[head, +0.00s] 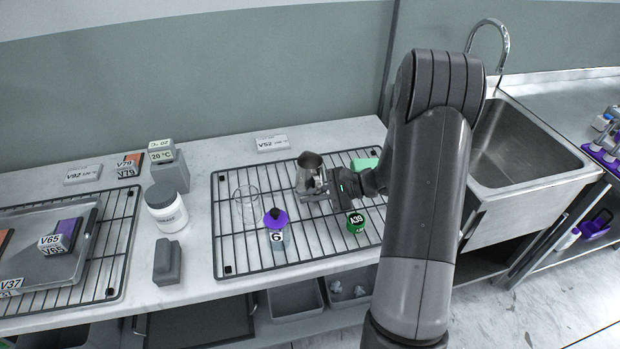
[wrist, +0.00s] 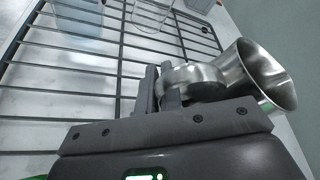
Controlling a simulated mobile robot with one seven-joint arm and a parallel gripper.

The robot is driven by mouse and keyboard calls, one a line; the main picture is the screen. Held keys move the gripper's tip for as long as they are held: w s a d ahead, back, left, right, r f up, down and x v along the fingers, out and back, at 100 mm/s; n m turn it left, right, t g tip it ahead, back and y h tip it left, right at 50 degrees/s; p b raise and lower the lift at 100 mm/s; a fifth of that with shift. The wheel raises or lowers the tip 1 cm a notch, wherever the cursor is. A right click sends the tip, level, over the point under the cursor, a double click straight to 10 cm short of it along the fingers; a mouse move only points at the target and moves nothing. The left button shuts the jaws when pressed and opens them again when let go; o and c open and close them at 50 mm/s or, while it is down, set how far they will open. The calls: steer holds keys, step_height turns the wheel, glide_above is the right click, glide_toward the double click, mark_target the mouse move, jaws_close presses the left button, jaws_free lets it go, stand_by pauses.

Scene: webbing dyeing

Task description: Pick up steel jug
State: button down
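The steel jug (head: 309,172), a shiny metal vessel with a flared mouth, is over the right wire rack in the head view. It fills the right side of the wrist view (wrist: 262,75), its mouth facing right there. My gripper (head: 322,188) is at the jug's right side in the head view. In the wrist view my two fingers (wrist: 158,88) are close together, with the jug's curved metal handle between and beside them. My gripper looks shut on this handle. Whether the jug's base touches the rack is unclear.
The right wire rack (head: 222,247) also holds a clear glass beaker (head: 246,204), a purple-topped bottle (head: 276,222) and a green A39 item (head: 356,222). A white jar (head: 167,208) and grey block (head: 167,263) stand left. The sink (head: 525,150) is right.

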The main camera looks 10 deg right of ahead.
steer(key=shift+r, duration=0.15)
stand_by(0.7)
steer(key=shift+r, duration=1.15)
steer(key=shift+d+r, duration=0.2)
steer(key=shift+r, duration=0.7)
steer(key=s+d+r, duration=0.6)
steer(key=d, duration=0.3)
steer(key=shift+d+r, duration=0.25)
steer(key=shift+r, duration=0.05)
stand_by(1.6)
